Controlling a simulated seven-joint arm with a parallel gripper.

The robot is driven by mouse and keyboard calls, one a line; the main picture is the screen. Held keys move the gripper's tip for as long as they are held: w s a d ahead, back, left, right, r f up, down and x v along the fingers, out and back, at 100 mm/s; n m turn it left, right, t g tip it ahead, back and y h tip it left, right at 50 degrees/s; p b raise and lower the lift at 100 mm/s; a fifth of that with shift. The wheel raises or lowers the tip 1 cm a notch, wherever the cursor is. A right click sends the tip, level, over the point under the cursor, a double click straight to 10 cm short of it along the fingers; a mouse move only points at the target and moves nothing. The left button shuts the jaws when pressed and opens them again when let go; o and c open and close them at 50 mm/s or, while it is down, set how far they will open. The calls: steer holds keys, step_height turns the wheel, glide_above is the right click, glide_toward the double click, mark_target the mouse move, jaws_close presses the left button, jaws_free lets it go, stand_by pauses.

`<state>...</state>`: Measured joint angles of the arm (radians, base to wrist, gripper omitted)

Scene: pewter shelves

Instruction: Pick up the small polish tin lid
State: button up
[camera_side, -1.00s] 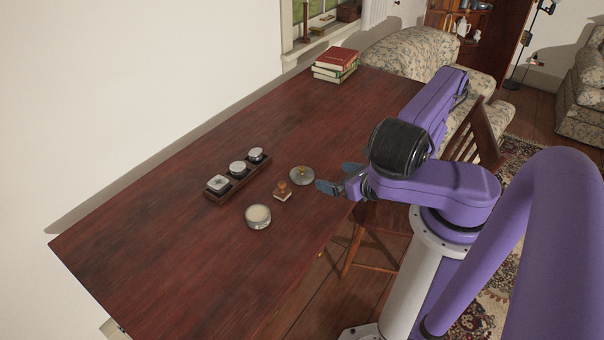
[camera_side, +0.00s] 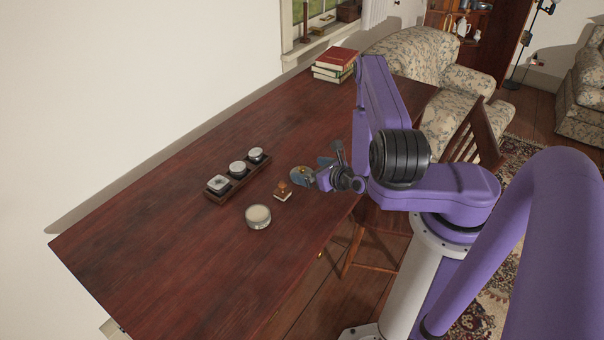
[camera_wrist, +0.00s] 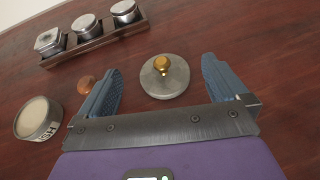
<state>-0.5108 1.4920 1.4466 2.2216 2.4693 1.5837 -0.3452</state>
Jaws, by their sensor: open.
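The small polish tin lid is a round grey disc with a gold knob; in the wrist view the lid (camera_wrist: 165,82) lies on the table just ahead of my gripper, in line with the gap between the fingers. In the side view the lid (camera_side: 299,176) is partly covered by my gripper (camera_side: 317,172). In the wrist view my gripper (camera_wrist: 163,90) is open and empty, with one blue finger on each side of the lid. The open polish tin (camera_side: 258,217) with pale contents stands to the lid's left, and also in the wrist view (camera_wrist: 38,117).
A small wooden-knobbed stamp (camera_side: 283,192) stands close to the lid, beside the left finger in the wrist view (camera_wrist: 87,84). A wooden rack (camera_side: 236,180) with three silver-topped jars lies farther back. Books (camera_side: 335,66) are stacked at the far end. The table's left part is clear.

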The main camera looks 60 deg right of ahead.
mark_target(302, 167)
steer(key=shift+f+x, duration=0.2)
steer(key=shift+x, duration=1.1)
steer(key=shift+f+x, duration=0.2)
steer(key=shift+x, duration=1.05)
steer(key=shift+s, duration=0.15)
steer(key=c, duration=1)
